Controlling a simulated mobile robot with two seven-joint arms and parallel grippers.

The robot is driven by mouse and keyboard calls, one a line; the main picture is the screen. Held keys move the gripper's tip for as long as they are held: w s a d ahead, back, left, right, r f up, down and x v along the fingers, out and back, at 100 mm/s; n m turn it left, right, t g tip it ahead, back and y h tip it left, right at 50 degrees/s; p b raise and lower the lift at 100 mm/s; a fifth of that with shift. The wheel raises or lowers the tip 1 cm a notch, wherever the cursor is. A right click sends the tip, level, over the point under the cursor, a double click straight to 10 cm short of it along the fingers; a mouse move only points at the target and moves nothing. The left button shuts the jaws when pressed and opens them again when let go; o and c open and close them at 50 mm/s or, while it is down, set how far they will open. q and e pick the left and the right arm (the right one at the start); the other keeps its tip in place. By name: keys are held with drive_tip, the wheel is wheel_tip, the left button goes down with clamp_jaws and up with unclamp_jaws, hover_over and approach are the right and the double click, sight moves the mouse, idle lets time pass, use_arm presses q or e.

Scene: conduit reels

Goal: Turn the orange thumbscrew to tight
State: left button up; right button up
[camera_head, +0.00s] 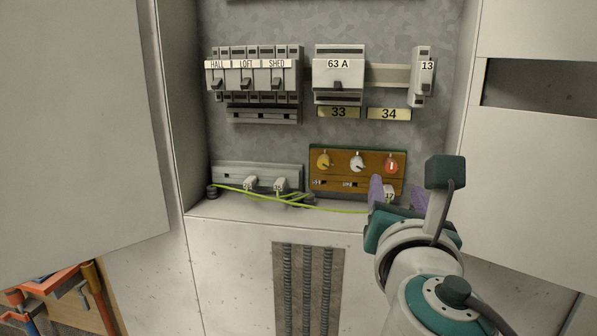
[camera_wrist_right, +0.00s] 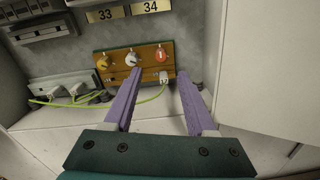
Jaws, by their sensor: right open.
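A brown terminal board (camera_head: 340,186) on the cabinet's back wall carries a row of three thumbscrews. The orange thumbscrew (camera_head: 323,160) is at the left end; it also shows in the right wrist view (camera_wrist_right: 102,63). A white one (camera_head: 357,162) is in the middle and a red one (camera_head: 391,164) at the right end. My right gripper (camera_head: 397,196) is open, its purple fingers pointing toward the right part of the board, below and right of the orange thumbscrew. In the right wrist view its fingers (camera_wrist_right: 159,76) show nothing between them in their grasp. My left gripper is out of view.
A white plug labelled 12 (camera_wrist_right: 164,79) sits at the board's lower right. Green-yellow wires (camera_head: 322,208) run along the ledge from a grey rail (camera_head: 225,172). Breakers (camera_head: 253,75) hang above. Cabinet doors (camera_head: 80,120) stand open on both sides.

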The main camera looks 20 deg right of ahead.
sight(391, 168)
drive_tip(key=b+x, duration=0.1)
drive_tip(key=x, duration=0.6)
drive_tip(key=shift+w+d, duration=0.6)
drive_tip(key=shift+w, duration=0.15)
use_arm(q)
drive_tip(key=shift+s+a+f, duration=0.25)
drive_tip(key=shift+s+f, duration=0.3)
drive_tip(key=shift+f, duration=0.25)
use_arm(e)
clamp_jaws()
